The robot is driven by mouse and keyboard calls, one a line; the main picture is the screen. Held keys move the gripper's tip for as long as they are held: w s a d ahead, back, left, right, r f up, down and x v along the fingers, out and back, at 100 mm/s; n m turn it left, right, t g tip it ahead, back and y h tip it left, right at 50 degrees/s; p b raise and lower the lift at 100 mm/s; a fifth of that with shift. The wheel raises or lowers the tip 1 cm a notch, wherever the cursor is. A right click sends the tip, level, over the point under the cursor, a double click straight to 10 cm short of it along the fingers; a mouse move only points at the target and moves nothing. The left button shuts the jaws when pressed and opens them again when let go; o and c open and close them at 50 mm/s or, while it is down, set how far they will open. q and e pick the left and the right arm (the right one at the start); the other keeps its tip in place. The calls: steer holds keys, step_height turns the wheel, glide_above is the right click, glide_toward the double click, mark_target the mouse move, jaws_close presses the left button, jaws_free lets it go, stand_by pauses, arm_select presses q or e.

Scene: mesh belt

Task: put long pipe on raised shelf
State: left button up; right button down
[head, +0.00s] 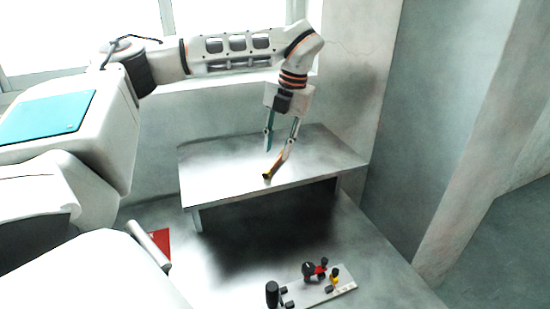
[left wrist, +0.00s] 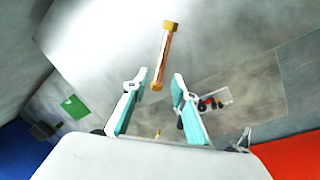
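The long pipe (head: 272,169), orange-yellow with a darker end, appears to lie on the raised shelf (head: 225,178), a pale metal platform on legs. In the left wrist view the pipe (left wrist: 165,52) is just beyond the fingertips, its near end lined up with the gap between them. My left gripper (head: 278,150) is above the shelf, pointing down, with its teal fingers spread and nothing held between them. It also shows open in the left wrist view (left wrist: 160,77). Whether a finger touches the pipe is hard to tell. My right gripper is not in view.
A board (head: 318,291) with black knobs and red and yellow parts sits on the lower table in front of the shelf. A red sheet (head: 161,243) lies at the left. Walls stand behind and right of the shelf. The shelf top around the pipe is clear.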

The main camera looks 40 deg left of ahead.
arm_select(q)
step_height(320, 180, up, 7)
steer(key=d, duration=0.1)
steer(key=shift+w+d, duration=0.15)
steer(key=shift+w, duration=0.05)
stand_by(0.5)
